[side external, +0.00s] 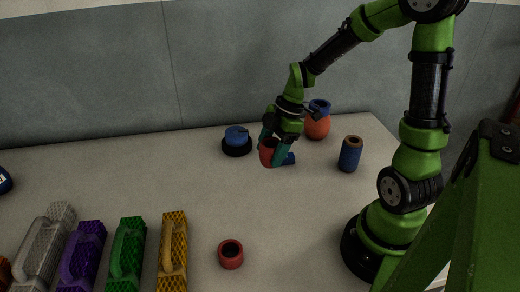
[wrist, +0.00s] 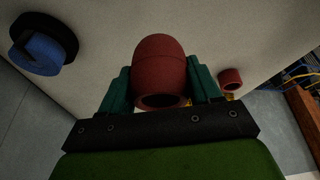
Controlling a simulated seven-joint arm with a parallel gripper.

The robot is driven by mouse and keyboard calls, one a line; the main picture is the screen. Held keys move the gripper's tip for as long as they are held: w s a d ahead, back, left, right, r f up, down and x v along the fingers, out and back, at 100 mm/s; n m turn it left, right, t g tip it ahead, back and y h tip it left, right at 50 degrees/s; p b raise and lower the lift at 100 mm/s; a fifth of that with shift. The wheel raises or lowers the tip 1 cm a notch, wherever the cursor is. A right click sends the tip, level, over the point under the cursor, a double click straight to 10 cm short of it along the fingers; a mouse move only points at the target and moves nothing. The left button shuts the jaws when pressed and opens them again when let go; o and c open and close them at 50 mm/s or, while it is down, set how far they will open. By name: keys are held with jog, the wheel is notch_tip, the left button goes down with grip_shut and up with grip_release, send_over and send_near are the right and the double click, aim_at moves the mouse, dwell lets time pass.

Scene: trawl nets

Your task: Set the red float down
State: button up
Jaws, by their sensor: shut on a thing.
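The red float (wrist: 160,62) is a rounded, hollow-ended piece between the teal fingers of my gripper (wrist: 158,85) in the wrist view. In the side view my gripper (side external: 274,150) is shut on the same red float (side external: 267,153), at the back middle of the table. The fingers cover part of it. It appears held just above the table, but I cannot tell the exact gap. A small blue piece (side external: 289,158) shows just right of the fingers, partly hidden.
A blue piece on a black disc (side external: 237,141) stands left of my gripper. An orange-red pot with a blue top (side external: 317,124) and a blue cylinder (side external: 349,155) stand right. A small red ring (side external: 230,255) and several netted bundles (side external: 127,250) lie in front. The middle table is clear.

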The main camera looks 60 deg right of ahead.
jog(key=s+n, duration=0.1)
jog(key=s+a, duration=0.1)
jog(key=shift+s+f+n+g+y, duration=0.1)
jog(key=shift+s+n+g+y, duration=0.2)
jog(key=shift+n+g, duration=0.1)
jog(key=shift+n, duration=0.4)
jog(key=shift+s+a+f, duration=0.1)
jog(key=shift+f, duration=1.9)
jog(key=shift+a+f, duration=0.1)
jog(key=shift+f, duration=1.9)
jog(key=shift+f, duration=0.2)
jog(key=o, duration=1)
jog(key=shift+o, duration=0.2)
jog(key=shift+r, duration=0.15)
